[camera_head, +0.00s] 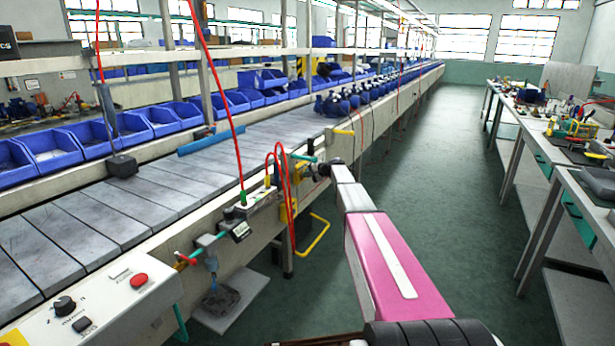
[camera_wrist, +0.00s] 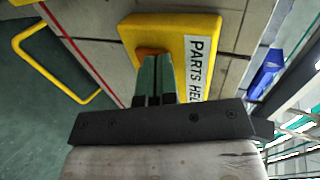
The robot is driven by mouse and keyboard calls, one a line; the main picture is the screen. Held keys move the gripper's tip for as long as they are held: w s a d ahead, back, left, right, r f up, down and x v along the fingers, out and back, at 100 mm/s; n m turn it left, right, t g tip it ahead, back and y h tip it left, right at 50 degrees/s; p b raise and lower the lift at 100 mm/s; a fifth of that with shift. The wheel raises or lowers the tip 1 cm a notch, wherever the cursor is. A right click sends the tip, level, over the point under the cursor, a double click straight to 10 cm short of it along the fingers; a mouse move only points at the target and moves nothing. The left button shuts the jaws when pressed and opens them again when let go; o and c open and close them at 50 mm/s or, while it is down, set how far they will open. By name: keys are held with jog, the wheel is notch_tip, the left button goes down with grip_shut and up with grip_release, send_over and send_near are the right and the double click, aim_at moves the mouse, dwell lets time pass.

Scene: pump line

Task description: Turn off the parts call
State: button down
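The parts call is a yellow box (camera_wrist: 198,28) with a white label reading "PARTS HEL…", the rest of the word cut off by my gripper. An orange-brown knob or button (camera_wrist: 151,51) shows on its face, just past my fingertips and partly hidden by them. In the head view my gripper (camera_head: 301,158) reaches left to the side of the conveyor line.
A bent yellow bar (camera_head: 319,237) sticks out below, and red cables (camera_head: 289,190) hang close by. A control box with a red button (camera_head: 139,281) stands at the lower left. Blue bins (camera_head: 50,150) line the conveyor. The green aisle floor (camera_head: 445,180) is clear; a workbench (camera_head: 560,150) stands right.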

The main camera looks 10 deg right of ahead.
jog(key=shift+a+r, duration=0.1)
jog(key=shift+r, duration=0.1)
jog(key=shift+r, duration=0.65)
